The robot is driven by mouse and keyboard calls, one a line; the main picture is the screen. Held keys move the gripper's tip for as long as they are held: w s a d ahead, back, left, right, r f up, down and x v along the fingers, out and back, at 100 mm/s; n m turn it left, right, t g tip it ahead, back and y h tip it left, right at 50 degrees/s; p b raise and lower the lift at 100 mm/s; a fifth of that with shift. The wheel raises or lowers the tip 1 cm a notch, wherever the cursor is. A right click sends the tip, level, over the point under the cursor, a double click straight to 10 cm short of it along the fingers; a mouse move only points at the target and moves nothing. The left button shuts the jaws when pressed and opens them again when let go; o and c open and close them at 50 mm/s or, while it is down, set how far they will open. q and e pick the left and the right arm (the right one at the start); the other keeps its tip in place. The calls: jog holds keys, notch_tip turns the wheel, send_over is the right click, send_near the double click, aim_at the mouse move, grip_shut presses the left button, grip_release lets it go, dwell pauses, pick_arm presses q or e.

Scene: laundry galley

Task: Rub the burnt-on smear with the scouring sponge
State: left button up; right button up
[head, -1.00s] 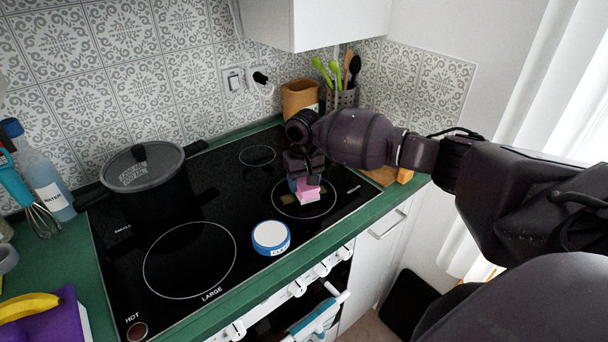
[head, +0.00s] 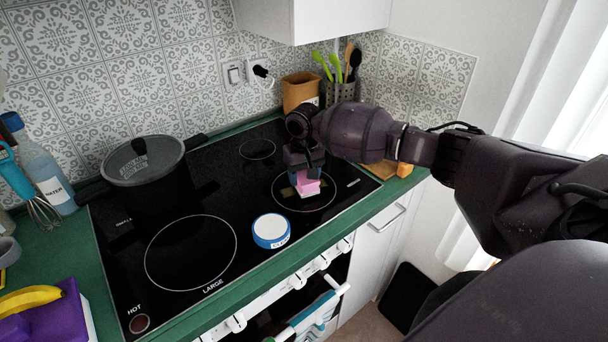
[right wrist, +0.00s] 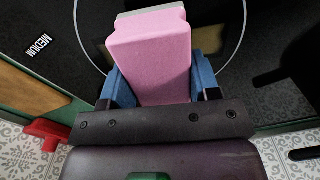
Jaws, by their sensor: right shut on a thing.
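My right gripper (head: 308,176) is shut on the pink scouring sponge (head: 309,188), over the ring at the right of the black cooktop. In the right wrist view, the blue fingertips (right wrist: 160,85) grip both sides of the sponge (right wrist: 152,50), which has a pale grey layer at its far end. A dull brownish patch, seemingly the burnt-on smear (head: 288,192), shows just left of the sponge. I cannot tell whether the sponge touches the glass. My left gripper is not in view.
A lidded pot (head: 145,170) stands at the back left of the cooktop (head: 215,195). A blue-and-white round tub (head: 271,231) stands near the front edge. A utensil holder (head: 341,93), a brown container (head: 300,92) and a wooden board (head: 382,169) are behind and right.

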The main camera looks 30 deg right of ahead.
aim_at(292, 191)
jog(key=shift+f, duration=0.25)
jog(key=shift+f, duration=0.35)
dwell(0.3)
jog(key=shift+w+a+r+p, duration=0.1)
jog(key=shift+a+r+p, duration=0.05)
jog(key=shift+a+p, duration=0.3)
jog(key=shift+w+a+r+p, duration=0.1)
jog(key=shift+w+a+p, duration=0.1)
jog(key=shift+a+p, duration=0.6)
jog(key=shift+a, duration=0.4)
jog(key=shift+a, duration=0.15)
